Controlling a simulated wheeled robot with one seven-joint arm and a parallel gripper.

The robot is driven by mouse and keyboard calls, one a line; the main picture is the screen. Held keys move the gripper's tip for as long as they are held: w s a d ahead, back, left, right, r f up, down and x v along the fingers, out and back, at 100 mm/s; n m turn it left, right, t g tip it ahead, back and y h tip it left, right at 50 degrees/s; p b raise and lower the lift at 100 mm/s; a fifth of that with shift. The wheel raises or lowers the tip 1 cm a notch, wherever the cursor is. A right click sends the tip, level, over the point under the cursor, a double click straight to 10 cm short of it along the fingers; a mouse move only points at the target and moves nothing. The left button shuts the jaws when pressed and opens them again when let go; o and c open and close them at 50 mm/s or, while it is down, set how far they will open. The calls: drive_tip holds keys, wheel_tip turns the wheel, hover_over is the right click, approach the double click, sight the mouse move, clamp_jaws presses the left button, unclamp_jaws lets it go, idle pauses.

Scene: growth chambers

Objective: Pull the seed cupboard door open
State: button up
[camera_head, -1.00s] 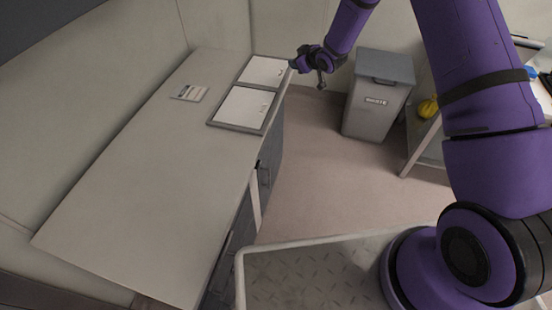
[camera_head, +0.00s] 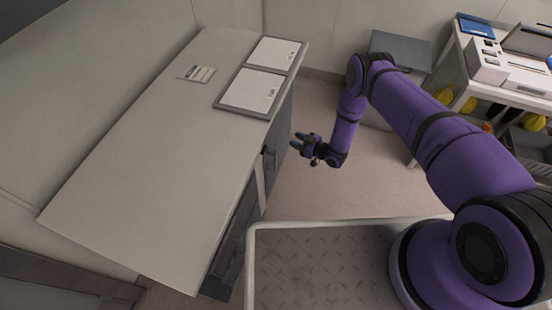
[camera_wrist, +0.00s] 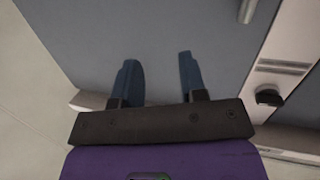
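The bench's grey cupboard front (camera_head: 282,122) is seen steeply from above in the head view, with a dark handle (camera_head: 268,162) on it. The door looks shut. My gripper (camera_head: 296,140) is in front of this face, a little to the right of the handle and apart from it. In the wrist view a plain blue-grey panel (camera_wrist: 165,30) fills the middle, with a small metal handle (camera_wrist: 247,10) at the top right. My gripper's two blue fingers (camera_wrist: 160,82) are spread with nothing between them. I cannot read a label for the seed cupboard.
Two framed white panels (camera_head: 250,90) and a small card (camera_head: 197,73) lie on the bench top (camera_head: 150,140). A grey bin (camera_head: 400,50) stands behind my arm. A shelf with a printer-like device (camera_head: 500,68) is at the right. Floor (camera_head: 310,195) is clear beside the bench.

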drive_tip(key=y, duration=0.2)
approach(275, 159)
drive_tip(key=x, duration=0.7)
drive_tip(key=f+x, duration=0.1)
drive_tip(key=x, duration=0.2)
drive_tip(key=shift+w, duration=0.35)
clamp_jaws()
